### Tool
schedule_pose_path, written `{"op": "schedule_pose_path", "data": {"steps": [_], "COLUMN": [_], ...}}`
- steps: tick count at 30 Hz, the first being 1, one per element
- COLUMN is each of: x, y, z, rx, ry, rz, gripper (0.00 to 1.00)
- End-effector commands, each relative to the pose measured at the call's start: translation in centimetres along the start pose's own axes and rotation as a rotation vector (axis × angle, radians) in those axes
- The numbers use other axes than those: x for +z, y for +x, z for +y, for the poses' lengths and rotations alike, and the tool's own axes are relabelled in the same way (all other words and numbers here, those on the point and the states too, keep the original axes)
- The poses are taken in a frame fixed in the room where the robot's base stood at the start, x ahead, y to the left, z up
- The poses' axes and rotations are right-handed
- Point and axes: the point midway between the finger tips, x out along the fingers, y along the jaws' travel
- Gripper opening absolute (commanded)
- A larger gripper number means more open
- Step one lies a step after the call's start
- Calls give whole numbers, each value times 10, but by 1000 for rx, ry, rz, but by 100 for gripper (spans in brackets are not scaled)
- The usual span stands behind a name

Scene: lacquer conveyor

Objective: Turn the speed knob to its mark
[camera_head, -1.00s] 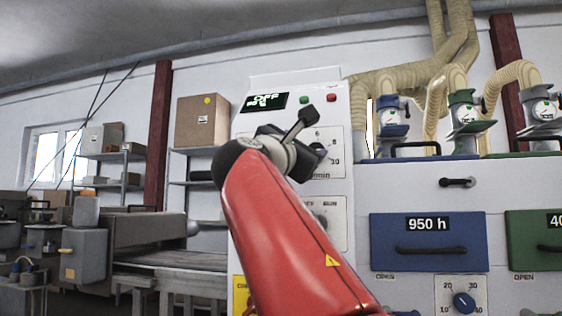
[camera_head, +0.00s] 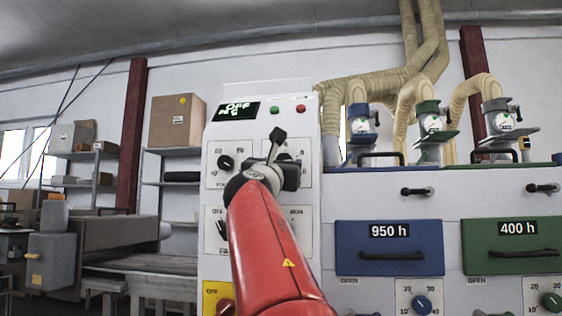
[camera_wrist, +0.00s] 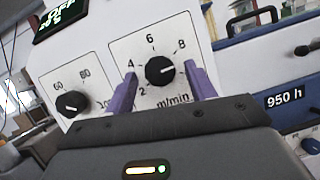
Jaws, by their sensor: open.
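The speed knob (camera_wrist: 160,70) is a round black knob on a white plate marked 2, 4, 6, 8 and m/min in the wrist view. Its white pointer line faces right, past the 8. My gripper (camera_wrist: 161,76) is open, with one purple finger on each side of the knob. Gaps show between the fingers and the knob; I cannot tell how deep the fingers reach. In the head view my gripper (camera_head: 286,170) is in front of the control panel (camera_head: 262,97) and hides most of the speed dial. No separate target mark is clear.
A second black knob (camera_wrist: 71,103), with 60 and 80 on its scale, is left of the speed knob. The lit OFF display (camera_head: 238,111) and green (camera_head: 275,111) and red (camera_head: 301,109) buttons are above. The blue 950 h drawer (camera_head: 389,247) is at right.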

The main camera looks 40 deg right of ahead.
Motion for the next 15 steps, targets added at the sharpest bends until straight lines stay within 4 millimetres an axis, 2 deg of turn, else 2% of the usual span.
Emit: {"op": "schedule_pose_path", "data": {"steps": [4, 5, 12, 15], "x": [0, 0, 0, 0], "y": [0, 0, -1, -1], "z": [0, 0, 0, 0], "rx": [0, 0, 0, -1], "ry": [1, 1, 1, 1], "rz": [0, 0, 0, 0], "gripper": [55, 53, 21, 11]}}
